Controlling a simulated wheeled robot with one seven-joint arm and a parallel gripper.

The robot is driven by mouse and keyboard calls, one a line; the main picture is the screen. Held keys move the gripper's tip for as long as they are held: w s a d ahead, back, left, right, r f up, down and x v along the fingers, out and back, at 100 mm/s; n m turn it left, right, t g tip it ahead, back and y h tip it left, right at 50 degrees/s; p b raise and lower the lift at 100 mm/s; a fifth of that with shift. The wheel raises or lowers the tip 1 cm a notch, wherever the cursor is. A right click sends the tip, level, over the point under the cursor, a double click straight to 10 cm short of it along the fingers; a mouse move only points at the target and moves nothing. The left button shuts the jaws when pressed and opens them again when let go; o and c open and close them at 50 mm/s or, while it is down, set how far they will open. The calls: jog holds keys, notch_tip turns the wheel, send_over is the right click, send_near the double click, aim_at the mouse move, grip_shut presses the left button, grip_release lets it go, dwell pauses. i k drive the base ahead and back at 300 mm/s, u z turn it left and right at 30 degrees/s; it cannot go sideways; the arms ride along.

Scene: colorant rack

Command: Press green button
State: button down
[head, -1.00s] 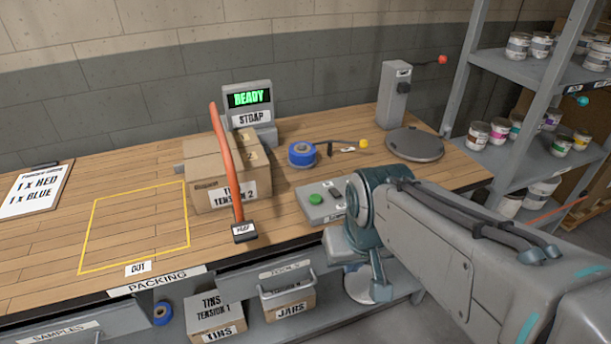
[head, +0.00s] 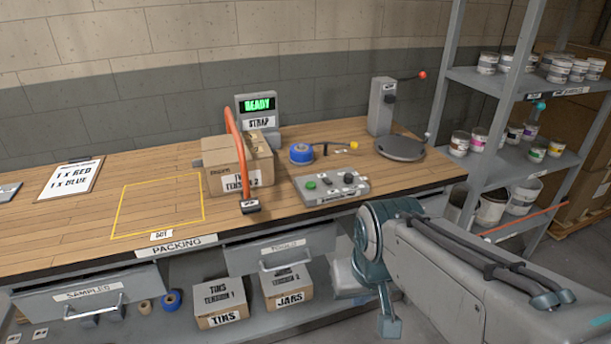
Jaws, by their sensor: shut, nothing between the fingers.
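The green button (head: 311,184) is a round button on the left of the top of a grey control box (head: 345,193). The box sits near the front edge of the bench, with a dark knob (head: 348,177) on its right part. Nothing covers the green button. My arm is at the lower right, in front of the bench.
A strapping machine with an orange arm (head: 232,140) holds a carton (head: 215,165) left of the control box. Its screen (head: 257,104) reads READY. Blue tape (head: 301,153) and a round grey plate (head: 400,148) stand behind the box. Paint-tin shelves (head: 510,90) stand right.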

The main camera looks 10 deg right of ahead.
aim_at(309, 185)
jog(key=u, duration=0.3)
jog(key=i, duration=1.2)
jog(key=z, duration=0.55)
